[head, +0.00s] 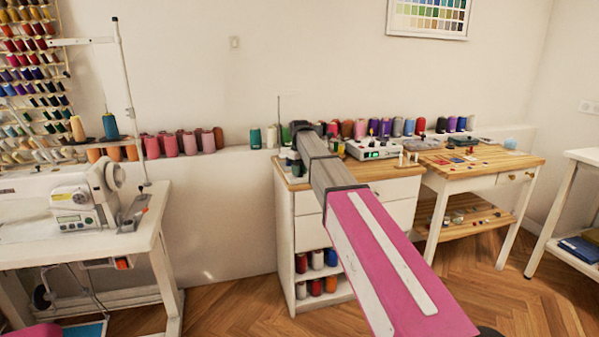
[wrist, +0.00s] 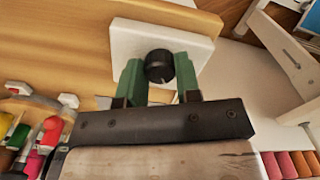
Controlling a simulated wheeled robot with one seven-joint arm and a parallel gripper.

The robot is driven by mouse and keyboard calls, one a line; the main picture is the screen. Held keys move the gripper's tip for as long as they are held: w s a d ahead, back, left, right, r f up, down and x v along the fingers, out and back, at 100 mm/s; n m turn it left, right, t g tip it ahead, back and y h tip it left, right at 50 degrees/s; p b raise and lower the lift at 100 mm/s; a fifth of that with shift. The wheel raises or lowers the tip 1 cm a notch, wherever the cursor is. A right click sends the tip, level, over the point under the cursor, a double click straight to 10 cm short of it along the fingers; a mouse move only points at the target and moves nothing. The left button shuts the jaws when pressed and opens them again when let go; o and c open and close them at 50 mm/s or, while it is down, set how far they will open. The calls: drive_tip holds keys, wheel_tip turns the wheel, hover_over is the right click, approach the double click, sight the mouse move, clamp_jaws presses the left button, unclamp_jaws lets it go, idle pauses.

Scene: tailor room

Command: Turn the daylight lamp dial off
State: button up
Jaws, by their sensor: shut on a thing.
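The lamp dial is a round black knob (wrist: 159,64) on a white square block (wrist: 126,36) in the wrist view. A small pale mark shows on the knob's lower edge; I cannot read its setting. My gripper (wrist: 158,72) has its two green fingers on either side of the knob and is shut on it. In the head view my arm reaches to the left end of the wooden-topped cabinet (head: 308,215). There the arm hides the dial and most of the gripper.
Thread spools (head: 380,128) line the ledge behind the cabinet. A white control box (head: 372,149) stands on the cabinet top, right of my arm. A wooden table (head: 480,165) with small items adjoins it. A sewing machine (head: 70,205) stands at left, with open floor between.

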drive_tip(key=shift+n, duration=1.9)
drive_tip(key=o, duration=0.9)
wheel_tip(320, 180, up, 11)
drive_tip(key=shift+f, duration=0.1)
